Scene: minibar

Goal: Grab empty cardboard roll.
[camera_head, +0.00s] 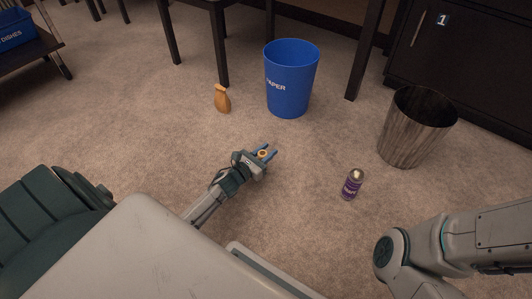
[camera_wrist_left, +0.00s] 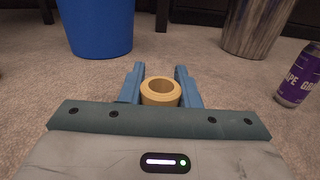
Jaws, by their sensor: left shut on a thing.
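The empty cardboard roll (camera_wrist_left: 160,92) is a short tan ring between the blue fingers of my left gripper in the left wrist view. It also shows as a small tan ring in the head view (camera_head: 262,154). My left gripper (camera_head: 268,152) is low over the carpet and shut on the roll. In the left wrist view the fingers (camera_wrist_left: 161,84) stand on both sides of the roll, and its open top faces up. Whether the roll touches the floor I cannot tell. My right arm shows at the lower right of the head view, but its gripper is not in view.
A blue PAPER bin (camera_head: 291,80) stands beyond my left gripper. A purple can (camera_head: 352,185) and a dark wood-look bin (camera_head: 414,130) stand to the right. A dark numbered cabinet (camera_head: 470,60) is at upper right. Carpet around the gripper is clear.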

